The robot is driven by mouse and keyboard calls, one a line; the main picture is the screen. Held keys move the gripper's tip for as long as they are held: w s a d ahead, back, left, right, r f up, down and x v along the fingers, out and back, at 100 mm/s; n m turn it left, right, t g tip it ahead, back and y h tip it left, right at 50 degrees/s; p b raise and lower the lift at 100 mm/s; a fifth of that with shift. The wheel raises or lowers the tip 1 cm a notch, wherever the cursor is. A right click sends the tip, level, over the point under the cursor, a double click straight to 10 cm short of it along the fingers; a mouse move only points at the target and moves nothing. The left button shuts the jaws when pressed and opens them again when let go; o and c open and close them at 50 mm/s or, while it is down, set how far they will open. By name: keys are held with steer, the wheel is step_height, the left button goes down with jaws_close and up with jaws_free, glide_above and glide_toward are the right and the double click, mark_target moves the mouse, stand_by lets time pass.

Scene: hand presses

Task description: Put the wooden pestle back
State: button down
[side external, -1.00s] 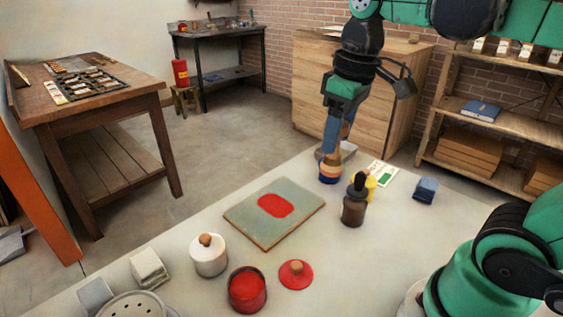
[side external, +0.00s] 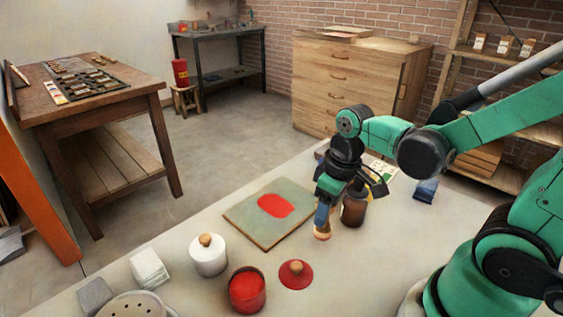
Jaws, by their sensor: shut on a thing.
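My gripper (side external: 323,220) points down, its blue fingers shut on a small tan wooden piece (side external: 322,234), which looks like the wooden pestle. Most of it is hidden by the fingers. It is just right of the grey-green slab (side external: 240,231), which carries a red patch (side external: 275,205). I cannot tell whether its lower end touches the table. The blue and orange banded pot seen earlier behind this spot is hidden by my arm now.
A dark brown bottle (side external: 353,209) stands close right of my gripper. A red lid (side external: 296,276), an open red pot (side external: 247,291) and a white lidded jar (side external: 208,257) stand nearer the camera. A blue cloth (side external: 425,191) lies to the right. The table's left front is partly clear.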

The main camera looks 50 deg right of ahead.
steer(key=shift+f, duration=0.9)
steer(key=shift+f, duration=0.1)
steer(key=shift+c, duration=1.5)
jaws_free()
step_height(320, 180, up, 12)
steer(key=s, duration=0.2)
steer(key=w+f+t, duration=0.1)
steer(key=t, duration=0.1)
steer(key=w+a+f+m+t, duration=0.2)
steer(key=w+t, duration=0.1)
steer(key=shift+t, duration=0.3)
